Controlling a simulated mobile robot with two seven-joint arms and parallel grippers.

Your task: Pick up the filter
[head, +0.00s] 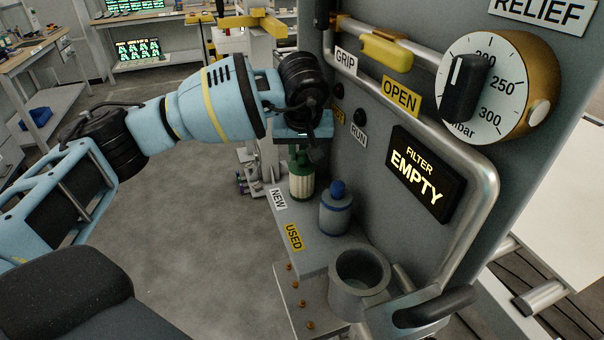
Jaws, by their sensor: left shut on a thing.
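The green-and-cream filter (301,187) is upright at the shelf spot by the NEW label (278,198). My left gripper (300,146) comes down over it from above and is shut on its top. The fingertips are partly hidden by the gripper body, and I cannot tell whether the filter's base touches the shelf. A second filter, grey with a blue cap (336,215), stands upright just to the right, behind the USED label (293,237). My right gripper is not in view.
An open, empty-looking grey cup (359,278) sits in front of the shelf (325,246). A bent metal rail (481,215) runs beside the lit FILTER EMPTY display (422,177). The panel with a RELIEF dial (510,85) stands close on the right. Floor to the left is clear.

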